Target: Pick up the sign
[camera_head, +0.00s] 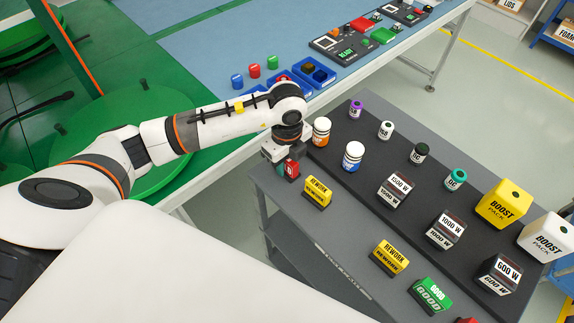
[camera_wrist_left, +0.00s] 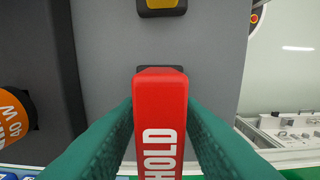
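A red sign (camera_wrist_left: 160,120) with white HOLD lettering stands between the two green fingers of my left gripper (camera_wrist_left: 160,125) in the left wrist view. The fingers press against both of its sides. In the head view the red sign (camera_head: 292,168) shows at the left end of the grey table, just below my left gripper (camera_head: 287,163). Part of it is hidden by the gripper. I cannot tell whether its dark base touches the table. My right gripper is not in view.
On the grey table (camera_head: 340,225), yellow REWORK signs (camera_head: 317,192) and a green GOOD sign (camera_head: 430,295) stand in a row. Bottles, including an orange one (camera_head: 321,132), and boxes stand on the dark raised strip behind. A blue-topped bench (camera_head: 215,50) lies beyond.

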